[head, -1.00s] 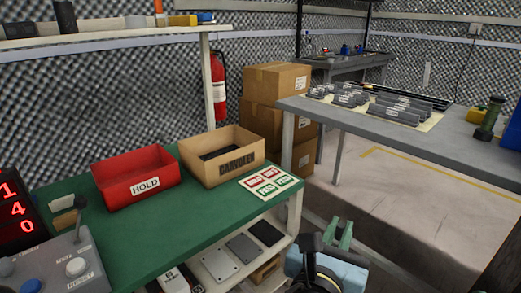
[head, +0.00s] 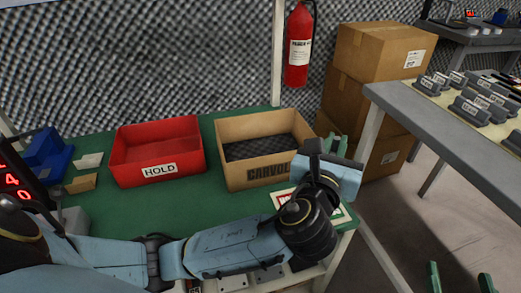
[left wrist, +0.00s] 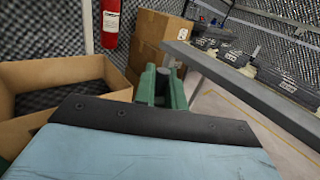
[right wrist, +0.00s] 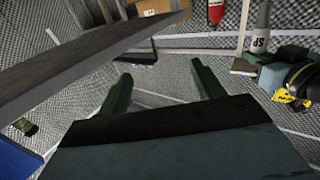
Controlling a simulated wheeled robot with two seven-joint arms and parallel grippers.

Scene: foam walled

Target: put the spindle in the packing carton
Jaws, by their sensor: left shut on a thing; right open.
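The packing carton is a tan open box (head: 232,178) with dark foam in its bottom, on the green table in the head view. Its right end also shows at the left of the left wrist view (left wrist: 60,72). My left gripper (head: 336,145) is beside the carton's right end, its green fingers shut. In the left wrist view the fingers (left wrist: 160,87) are close together around something small, mostly hidden, which I cannot clearly make out as the spindle. My right gripper (head: 460,281) is low at the right, open and empty; its spread fingers show in the right wrist view (right wrist: 162,88).
A red HOLD bin (head: 157,152) stands left of the carton. Stacked brown boxes (head: 372,90) and a fire extinguisher (head: 299,45) are behind. A grey bench (head: 440,118) with several dark parts is at the right.

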